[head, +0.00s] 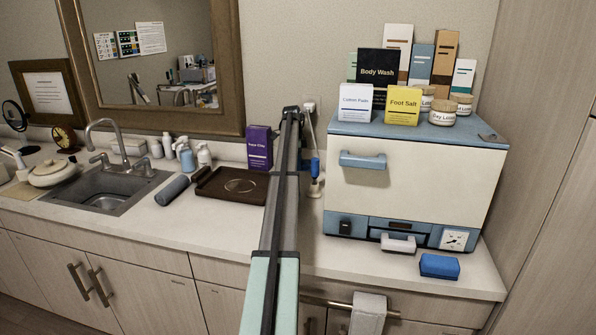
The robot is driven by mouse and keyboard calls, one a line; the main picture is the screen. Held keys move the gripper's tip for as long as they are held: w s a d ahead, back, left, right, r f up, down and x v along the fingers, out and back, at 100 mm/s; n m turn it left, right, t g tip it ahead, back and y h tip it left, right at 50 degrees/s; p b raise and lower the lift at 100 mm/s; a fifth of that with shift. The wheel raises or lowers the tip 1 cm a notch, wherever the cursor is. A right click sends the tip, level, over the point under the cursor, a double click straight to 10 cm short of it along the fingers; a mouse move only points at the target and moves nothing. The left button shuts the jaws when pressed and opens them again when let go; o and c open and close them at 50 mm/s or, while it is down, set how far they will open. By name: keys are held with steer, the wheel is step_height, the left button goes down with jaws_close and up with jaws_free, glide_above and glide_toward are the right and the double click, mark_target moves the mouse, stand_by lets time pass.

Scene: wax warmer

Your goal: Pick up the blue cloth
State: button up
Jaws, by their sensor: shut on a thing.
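A blue folded block that looks like the blue cloth (439,265) lies on the counter at the right, in front of the wax warmer (415,184). It stands apart from my arm, and nothing is seen touching it. My arm rises from the bottom centre and reaches up past the middle of the picture. My gripper does not show. It seems hidden behind the arm, so what its jaws hold cannot be seen.
Boxes and jars, including a yellow box (403,106), stand on the warmer. A light grey piece (398,243) sits at its lower front. A blue-and-white upright item (315,170), a dark tray (231,187) and a sink (106,187) are left of it.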

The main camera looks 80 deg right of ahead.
step_height(320, 180, up, 6)
steer(key=shift+f, duration=0.1)
steer(key=shift+a+r, duration=0.3)
steer(key=shift+a, duration=0.3)
steer(key=a, duration=1.8)
steer(key=shift+a, duration=0.2)
steer(key=o, duration=0.4)
steer(key=c, duration=0.3)
